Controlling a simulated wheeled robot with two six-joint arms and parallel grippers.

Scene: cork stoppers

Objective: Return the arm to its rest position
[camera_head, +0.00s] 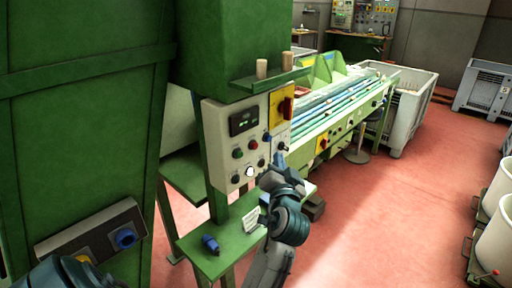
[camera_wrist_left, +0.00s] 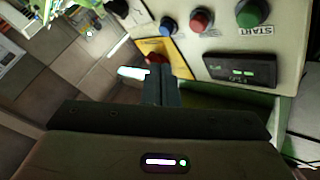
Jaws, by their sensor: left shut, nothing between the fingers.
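My left gripper (camera_head: 280,160) is in front of the lower right part of a control panel (camera_head: 221,160), at the end of my raised arm. Its fingers (camera_wrist_left: 161,88) are shut together with nothing between them in the left wrist view. The panel has a dark display (camera_head: 243,120), several buttons and a yellow plate (camera_head: 275,112) with a red switch (camera_head: 286,107). The left wrist view shows the panel upside down, with the display (camera_wrist_left: 240,69), a red button (camera_wrist_left: 201,20) and a green button (camera_wrist_left: 251,13). I cannot tell whether the fingertips touch the panel.
Two corks (camera_head: 261,69) stand on a small green ledge above the panel. A green shelf (camera_head: 225,252) below holds a blue object (camera_head: 210,243). A green machine bed (camera_head: 345,115) runs back right to a grey bin (camera_head: 409,120). Red floor (camera_head: 420,220) at the right is open.

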